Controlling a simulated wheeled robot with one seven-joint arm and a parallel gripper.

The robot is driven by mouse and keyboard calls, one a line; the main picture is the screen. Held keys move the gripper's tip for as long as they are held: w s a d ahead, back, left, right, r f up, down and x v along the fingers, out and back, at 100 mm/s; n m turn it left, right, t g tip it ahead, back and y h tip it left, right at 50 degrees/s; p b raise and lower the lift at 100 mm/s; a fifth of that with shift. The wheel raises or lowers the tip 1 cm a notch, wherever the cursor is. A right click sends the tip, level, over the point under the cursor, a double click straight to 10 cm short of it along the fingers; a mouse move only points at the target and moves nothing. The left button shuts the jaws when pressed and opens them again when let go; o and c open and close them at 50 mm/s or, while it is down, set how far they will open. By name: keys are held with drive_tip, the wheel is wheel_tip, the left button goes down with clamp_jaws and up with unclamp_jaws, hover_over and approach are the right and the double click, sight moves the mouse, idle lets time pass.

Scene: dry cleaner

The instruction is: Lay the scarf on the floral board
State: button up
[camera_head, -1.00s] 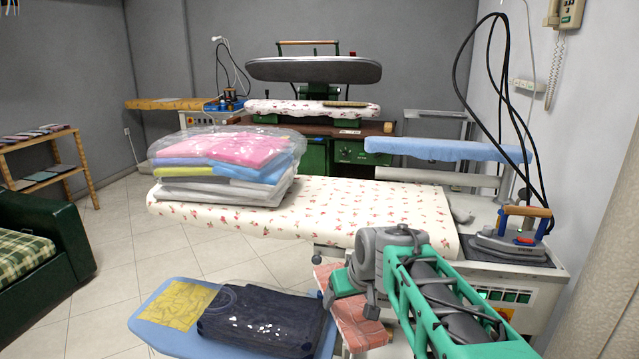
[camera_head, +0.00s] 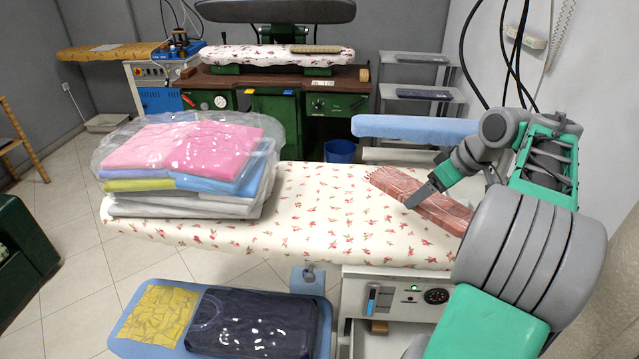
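The scarf, a folded reddish-pink checked cloth (camera_head: 447,212), lies on the right part of the floral board (camera_head: 315,215), a white padded surface with small red flowers. Its right end is partly covered by my arm. My gripper (camera_head: 410,204) points down and left over the scarf, its tip at the scarf's near-left edge. The fingers are seen edge-on, so I cannot tell whether they are open or still gripping the cloth.
Plastic-wrapped folded laundry (camera_head: 185,165) fills the board's left end. In front, a blue board (camera_head: 135,348) holds a yellow cloth (camera_head: 163,315) and a dark wrapped garment (camera_head: 255,325). A blue padded arm (camera_head: 410,128) stands behind. The board's middle is clear.

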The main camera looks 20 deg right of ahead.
drive_tip(key=p, duration=0.1)
approach(388, 205)
drive_tip(key=w+f, duration=0.1)
drive_tip(key=w+a+f, duration=0.1)
drive_tip(key=shift+w+p, duration=0.3)
drive_tip(key=shift+p, duration=0.05)
wheel_tip(388, 205, down, 3)
drive_tip(key=shift+w+r, duration=0.1)
drive_tip(key=shift+r, duration=0.1)
drive_tip(key=shift+f, duration=0.4)
drive_tip(key=o, duration=1.4)
drive_tip(key=shift+o, duration=0.2)
drive_tip(key=shift+r, duration=0.1)
